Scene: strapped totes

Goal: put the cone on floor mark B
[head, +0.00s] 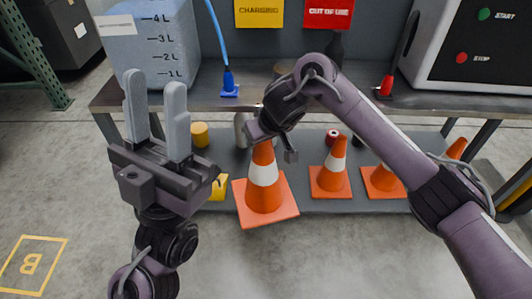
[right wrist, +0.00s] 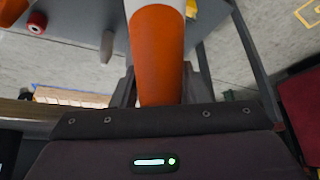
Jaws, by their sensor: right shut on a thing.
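My right gripper (head: 264,134) is shut on the top of an orange cone (head: 264,196) with a white band. The cone hangs upright, its square base overlapping the front edge of the lower shelf and looking raised. In the right wrist view the cone (right wrist: 158,60) sits between the fingers, its base out of frame. Floor mark B (head: 30,264), a yellow outlined square with a letter, lies on the concrete at the lower left with nothing on it. My left gripper (head: 155,90) is open and empty, pointing up left of the cone.
A blue tank (head: 150,50) and a machine (head: 470,45) with buttons stand on the upper bench. The floor in front is clear.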

